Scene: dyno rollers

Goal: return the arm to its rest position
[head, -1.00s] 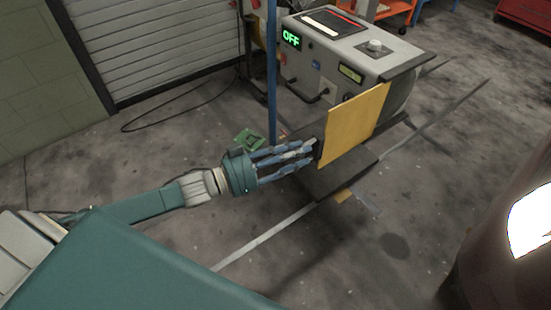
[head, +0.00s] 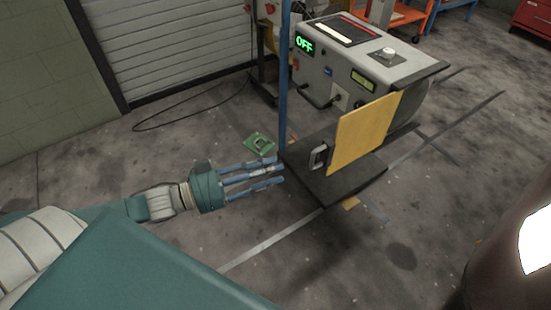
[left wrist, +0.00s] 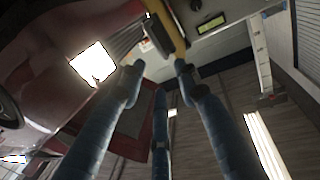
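My left gripper (head: 274,172) is teal with blue fingers. In the head view it is open and empty, pointing right over the floor, a little left of the yellow panel (head: 362,132). The panel stands upright at the machine's base and has a dark handle (head: 318,157) on its near side. A clear gap lies between the fingertips and the handle. In the left wrist view the spread fingers (left wrist: 158,82) show with nothing between them, and the yellow panel edge (left wrist: 168,28) lies beyond. My right gripper is in neither view.
The grey machine (head: 360,62) with a green OFF display stands behind the panel. A blue post (head: 284,75) rises by its left side. A green item (head: 260,144) lies on the floor near the fingers. A dark red rounded body (head: 500,262) is at the right. Floor in front is open.

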